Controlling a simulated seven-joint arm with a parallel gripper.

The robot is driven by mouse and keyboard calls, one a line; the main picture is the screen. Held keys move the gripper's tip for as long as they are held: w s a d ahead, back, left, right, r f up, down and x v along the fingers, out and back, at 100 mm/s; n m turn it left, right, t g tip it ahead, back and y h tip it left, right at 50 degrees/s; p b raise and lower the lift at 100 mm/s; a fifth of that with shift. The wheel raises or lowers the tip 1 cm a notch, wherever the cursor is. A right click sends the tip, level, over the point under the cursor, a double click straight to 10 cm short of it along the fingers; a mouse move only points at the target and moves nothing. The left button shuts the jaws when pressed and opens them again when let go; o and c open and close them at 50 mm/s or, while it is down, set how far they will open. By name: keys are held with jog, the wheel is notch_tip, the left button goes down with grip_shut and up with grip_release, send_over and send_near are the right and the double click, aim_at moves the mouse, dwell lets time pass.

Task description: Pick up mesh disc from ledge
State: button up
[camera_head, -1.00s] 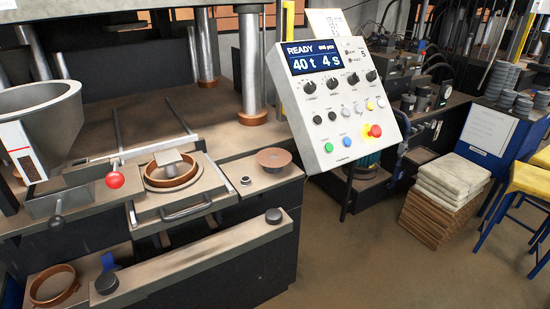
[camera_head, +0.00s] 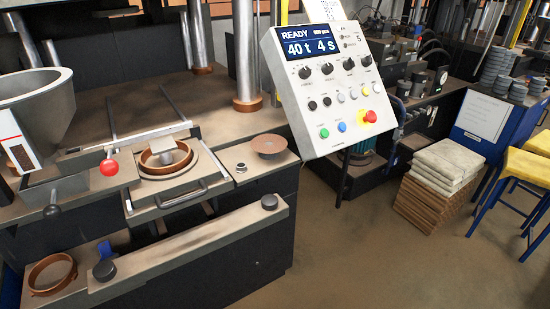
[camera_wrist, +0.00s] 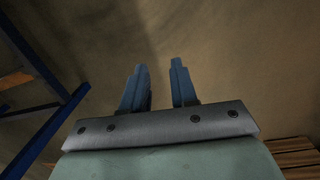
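A flat round brown disc (camera_head: 269,145) with a small centre mark lies on the ledge (camera_head: 256,172) right of the mould in the head view. It looks like the mesh disc, but its mesh is too fine to make out. My gripper (camera_wrist: 159,66) shows only in the wrist view. Its two blue fingers are apart with nothing between them, above bare floor. The disc is not in the wrist view, and my gripper is not in the head view.
The mould with a copper-coloured ring (camera_head: 165,158) sits left of the disc. The tilted control panel (camera_head: 335,85) stands close on its right. A lower front bar (camera_head: 190,238) carries two black knobs. Stacked cloths (camera_head: 448,165) and a yellow-topped stool (camera_head: 527,165) stand right. Floor between is clear.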

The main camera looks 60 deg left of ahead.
jog(key=w+a+r+t+y, duration=0.1)
jog(key=w+a+r, duration=0.2)
jog(key=a, duration=0.3)
jog(key=w+a+r+t, duration=0.2)
jog(key=a+r, duration=0.2)
jog(key=a, duration=0.1)
jog(key=w+a+r+t+y, duration=0.1)
jog(key=w+a+r, duration=0.2)
jog(key=a, duration=0.3)
jog(key=a+r+m+t+y, duration=0.2)
jog(key=a+r+y, duration=0.1)
jog(key=a+r, duration=1.3)
jog(key=m+y, duration=0.1)
jog(key=y, duration=0.8)
send_near(271, 150)
jog(key=a, duration=0.2)
jog(key=shift+t, duration=0.3)
jog(key=shift+f+x, duration=0.15)
jog(key=shift+x, duration=1.2)
jog(key=shift+f+x, duration=0.15)
jog(key=shift+x, duration=1.2)
jog(key=shift+w+d, duration=0.15)
jog(key=shift+d, duration=0.05)
jog(key=shift+c, duration=1.4)
grip_shut()
